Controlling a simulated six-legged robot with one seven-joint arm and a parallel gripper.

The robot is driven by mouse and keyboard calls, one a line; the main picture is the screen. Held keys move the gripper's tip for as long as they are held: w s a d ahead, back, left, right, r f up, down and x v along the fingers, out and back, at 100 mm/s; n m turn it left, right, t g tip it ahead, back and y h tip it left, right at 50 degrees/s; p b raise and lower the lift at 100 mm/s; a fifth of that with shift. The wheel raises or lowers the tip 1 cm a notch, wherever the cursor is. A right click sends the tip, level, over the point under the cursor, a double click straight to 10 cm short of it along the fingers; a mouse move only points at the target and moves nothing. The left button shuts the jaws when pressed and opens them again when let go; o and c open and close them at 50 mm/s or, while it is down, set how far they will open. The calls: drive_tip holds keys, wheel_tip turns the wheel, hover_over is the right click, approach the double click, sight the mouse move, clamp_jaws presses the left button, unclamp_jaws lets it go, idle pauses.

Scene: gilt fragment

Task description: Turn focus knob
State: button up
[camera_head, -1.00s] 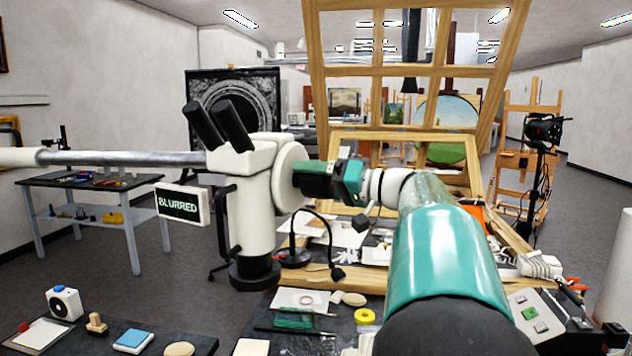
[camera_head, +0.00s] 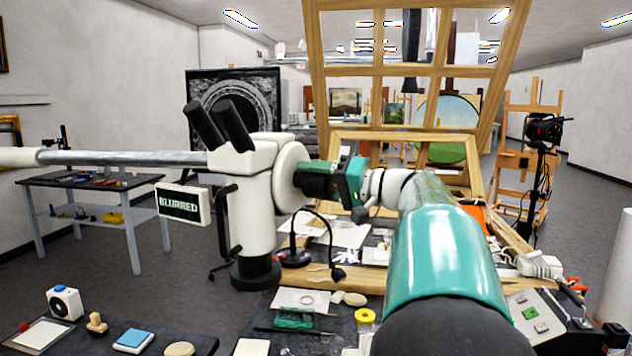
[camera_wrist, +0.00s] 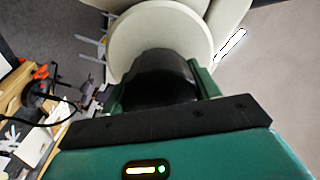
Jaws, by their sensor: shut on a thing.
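The white microscope (camera_head: 256,200) with black eyepieces (camera_head: 218,124) stands left of centre on its boom. A sign on it (camera_head: 182,204) reads "BLURRED". The round white disc (camera_head: 288,178) is on its right side. My gripper (camera_head: 312,180) reaches in from the right and is at this disc. In the wrist view my gripper (camera_wrist: 165,90) has its green fingers on both sides of the black focus knob (camera_wrist: 162,72) and is shut on it. The knob sits in front of the white disc (camera_wrist: 160,32). In the head view the knob is mostly hidden by the gripper.
A wooden frame (camera_head: 318,70) stands behind my arm. A bench with small tools (camera_head: 72,180) is at the left. A control box (camera_head: 535,316) is at the right.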

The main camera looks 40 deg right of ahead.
drive_tip(key=shift+m, duration=1.6)
drive_tip(key=o, duration=1)
drive_tip(key=shift+s, duration=0.1)
drive_tip(key=v, duration=1.3)
drive_tip(key=shift+s+d, duration=0.2)
drive_tip(key=shift+s, duration=0.15)
